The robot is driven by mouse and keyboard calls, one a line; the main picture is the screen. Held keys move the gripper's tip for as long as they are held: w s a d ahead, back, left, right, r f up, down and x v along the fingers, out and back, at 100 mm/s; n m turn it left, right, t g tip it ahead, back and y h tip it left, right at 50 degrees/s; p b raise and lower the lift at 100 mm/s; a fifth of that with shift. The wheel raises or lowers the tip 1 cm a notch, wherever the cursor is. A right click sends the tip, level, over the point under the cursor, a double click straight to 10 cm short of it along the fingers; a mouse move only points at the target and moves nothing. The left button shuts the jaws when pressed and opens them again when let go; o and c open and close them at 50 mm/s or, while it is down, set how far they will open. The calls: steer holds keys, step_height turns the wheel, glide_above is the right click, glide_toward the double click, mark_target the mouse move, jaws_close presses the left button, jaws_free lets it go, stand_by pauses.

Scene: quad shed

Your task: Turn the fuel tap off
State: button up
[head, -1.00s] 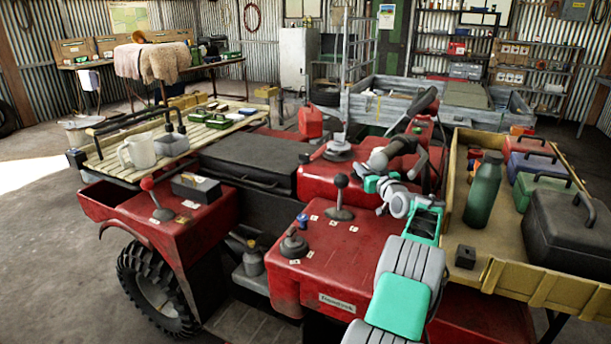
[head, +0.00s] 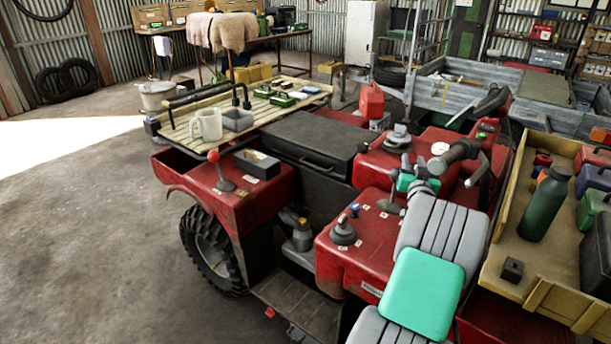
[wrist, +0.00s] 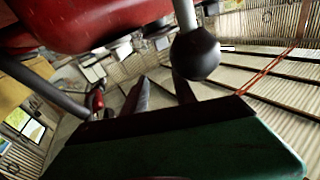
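The red quad (head: 336,260) fills the middle of the head view. I cannot tell for certain which fitting is the fuel tap. A dark round fitting (head: 343,235) sits on the red cover, with a small blue knob (head: 355,209) beside it. A grey fitting with a brass-coloured top (head: 302,236) stands lower, left of that cover. My gripper is above the right of the cover, its fingers mostly hidden in the head view. In the wrist view my gripper (wrist: 160,92) shows two dark fingers apart with nothing between them. A black ball-topped lever (wrist: 195,53) is close by the right finger.
A red-knobbed lever (head: 219,170) stands on the left fender. A wooden rack (head: 188,137) carries a mug and small boxes. A yellow-sided tray (head: 505,262) at right holds a green flask (head: 543,205) and cases. The concrete floor at left is clear.

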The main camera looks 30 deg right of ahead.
steer(key=w+a+n+g+y+p, duration=0.1)
steer(key=w+a+y, duration=0.3)
steer(key=a, duration=1)
steer(key=w+a+n+g+y+p, duration=0.1)
steer(key=w+a+n+y, duration=0.3)
steer(key=a, duration=1)
steer(key=shift+w+a+r+g+y, duration=0.15)
steer(key=shift+w+a+g+y, duration=0.15)
steer(key=shift+w, duration=0.65)
